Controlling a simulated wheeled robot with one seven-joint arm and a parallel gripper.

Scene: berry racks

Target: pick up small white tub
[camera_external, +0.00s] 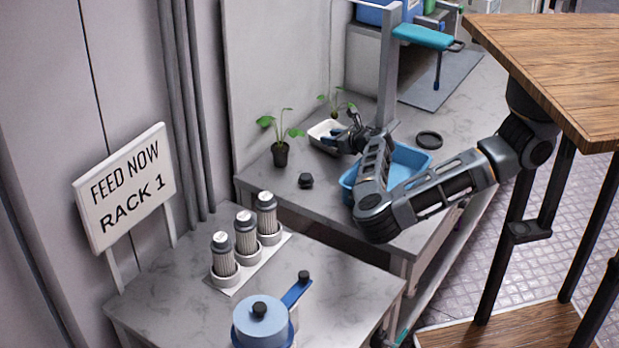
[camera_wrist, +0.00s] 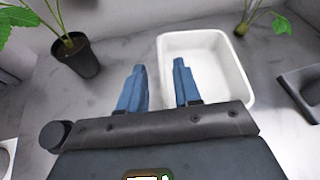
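The small white tub (camera_external: 318,133) stands on the marbled bench, between two potted seedlings. In the wrist view the white tub (camera_wrist: 213,62) looks empty, with rounded corners. My gripper (camera_external: 347,136) is at the tub's right side in the external view and partly covers it. In the wrist view my gripper (camera_wrist: 158,82) is open with two blue fingers apart. The right finger overlaps the tub's inside and the left finger shows outside its left wall. The near left part of the tub is hidden. I cannot tell whether a finger touches it.
Potted seedlings (camera_external: 281,150) stand close to the tub. A blue basin (camera_external: 347,186) is under my arm. A round black lid (camera_external: 429,139) and a small black knob (camera_external: 306,180) lie on the bench. A grey post (camera_external: 389,65) rises behind my gripper.

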